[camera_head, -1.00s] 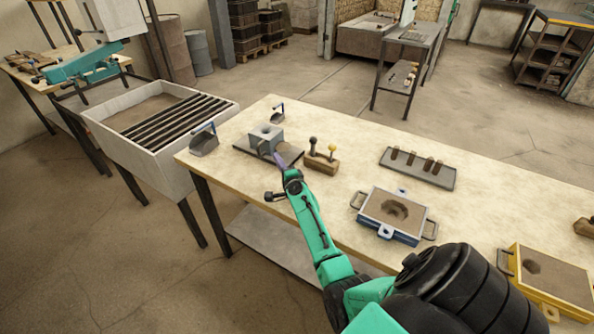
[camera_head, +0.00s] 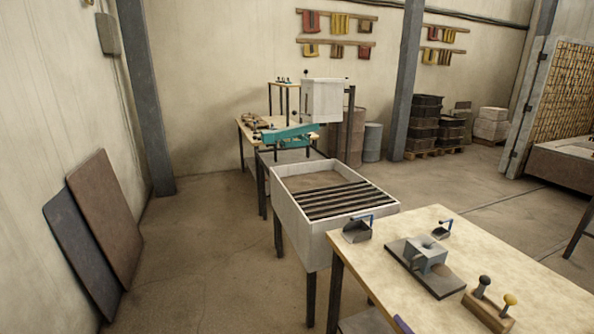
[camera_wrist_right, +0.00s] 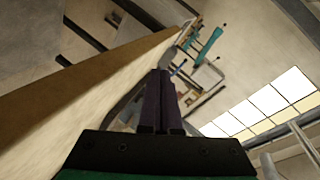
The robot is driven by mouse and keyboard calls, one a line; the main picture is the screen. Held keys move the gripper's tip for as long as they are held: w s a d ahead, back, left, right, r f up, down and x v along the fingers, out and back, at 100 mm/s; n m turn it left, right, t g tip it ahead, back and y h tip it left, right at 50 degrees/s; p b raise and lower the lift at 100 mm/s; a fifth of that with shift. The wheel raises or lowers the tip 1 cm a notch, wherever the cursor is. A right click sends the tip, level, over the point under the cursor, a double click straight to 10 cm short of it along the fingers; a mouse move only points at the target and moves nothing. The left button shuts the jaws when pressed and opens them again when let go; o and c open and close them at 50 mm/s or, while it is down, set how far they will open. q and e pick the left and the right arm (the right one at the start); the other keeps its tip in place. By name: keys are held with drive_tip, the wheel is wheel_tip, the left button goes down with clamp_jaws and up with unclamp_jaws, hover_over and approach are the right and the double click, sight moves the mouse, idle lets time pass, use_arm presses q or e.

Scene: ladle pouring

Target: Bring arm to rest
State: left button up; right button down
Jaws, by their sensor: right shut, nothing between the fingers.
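My right gripper (camera_head: 402,325) shows in the head view only as a purple fingertip at the bottom edge, over the near side of the workbench (camera_head: 462,222). In the right wrist view the two dark purple fingers of the right gripper (camera_wrist_right: 160,76) lie together, shut, with nothing held. The pale workbench top (camera_wrist_right: 100,105) runs along the left of that view, beside the fingers. The rest of the right arm is out of the head view. My left gripper is in neither view.
On the bench are a grey scoop with a blue handle (camera_head: 356,231), a smaller one (camera_head: 442,231), a grey block (camera_head: 427,256) on a dark plate and a wooden stand (camera_head: 488,310) with two knobbed tools. A slatted white tub (camera_head: 292,212) stands left of the bench.

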drive_tip(key=s+a+f+n+g+y, duration=0.1)
drive_tip(key=s+a+f+n+g, duration=0.15)
drive_tip(key=s+n, duration=0.2)
drive_tip(key=s+a+f+n+g, duration=0.1)
drive_tip(key=s+a+n+g, duration=0.3)
drive_tip(key=s, duration=0.1)
drive_tip(key=s+n+g+h, duration=0.3)
drive_tip(key=s+n+g, duration=0.15)
drive_tip(key=s, duration=0.65)
drive_tip(key=s+d+f+g, duration=0.1)
drive_tip(key=s+f, duration=0.2)
drive_tip(key=f, duration=2.2)
drive_tip(key=s+d+f+g, duration=0.1)
drive_tip(key=s+d+f, duration=0.2)
drive_tip(key=s+f, duration=0.9)
drive_tip(key=s, duration=0.4)
drive_tip(key=shift+f+g, duration=0.25)
drive_tip(key=shift+g, duration=0.05)
